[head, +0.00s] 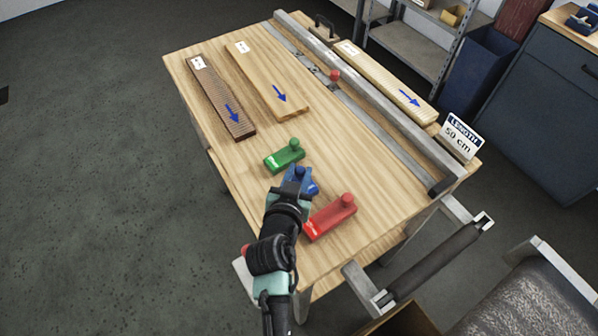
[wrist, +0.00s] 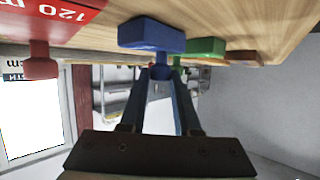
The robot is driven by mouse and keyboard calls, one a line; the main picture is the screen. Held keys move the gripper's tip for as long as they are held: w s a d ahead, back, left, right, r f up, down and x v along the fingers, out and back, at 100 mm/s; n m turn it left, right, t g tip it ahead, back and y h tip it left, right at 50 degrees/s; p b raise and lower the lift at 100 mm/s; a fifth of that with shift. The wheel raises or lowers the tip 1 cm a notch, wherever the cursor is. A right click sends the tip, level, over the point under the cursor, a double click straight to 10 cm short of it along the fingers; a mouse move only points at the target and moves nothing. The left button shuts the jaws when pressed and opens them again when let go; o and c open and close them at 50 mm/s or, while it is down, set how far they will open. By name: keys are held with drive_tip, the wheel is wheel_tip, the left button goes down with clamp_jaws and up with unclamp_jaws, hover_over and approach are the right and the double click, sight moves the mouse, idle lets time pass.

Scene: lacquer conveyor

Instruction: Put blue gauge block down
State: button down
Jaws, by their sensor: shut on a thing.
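The blue gauge block (head: 312,188) is on or just above the near part of the wooden table, between the green and red blocks. My gripper (head: 295,186) reaches it from the near side and partly covers it in the head view. In the wrist view, which is upside down, my gripper (wrist: 160,78) is shut on the knob of the blue block (wrist: 150,34). I cannot tell whether the block's underside touches the wood.
The green block (head: 284,156) lies just beyond, and the red block (head: 330,217), marked 120 mm, lies close on the right. Dark (head: 221,98) and light (head: 267,80) planks lie farther back. A metal rail (head: 370,97) and a "LENGTH 50 cm" sign (head: 461,137) are on the right.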

drive_tip(key=c, duration=0.6)
unclamp_jaws()
drive_tip(key=v, duration=1.2)
drive_tip(key=w+d+r+t, duration=0.1)
drive_tip(key=w+r+t, duration=0.3)
drive_tip(key=r, duration=1.2)
drive_tip(key=w+d+r+t, duration=0.1)
drive_tip(key=w+r+t, duration=0.25)
drive_tip(key=r, duration=1.25)
drive_tip(key=s+r+n+t, duration=0.1)
drive_tip(key=s+r+t, duration=0.1)
drive_tip(key=r, duration=0.5)
drive_tip(key=s+r+t+y, duration=0.1)
drive_tip(key=s+r+t, duration=0.1)
drive_tip(key=s+r, duration=0.3)
drive_tip(key=s+d+r+n+t+y, duration=0.1)
drive_tip(key=s+r+t, duration=0.1)
drive_tip(key=r, duration=0.9)
drive_tip(key=shift+s+r+n+t+b, duration=0.2)
drive_tip(key=shift+s+n+t+b, duration=0.15)
drive_tip(key=shift+s, duration=0.4)
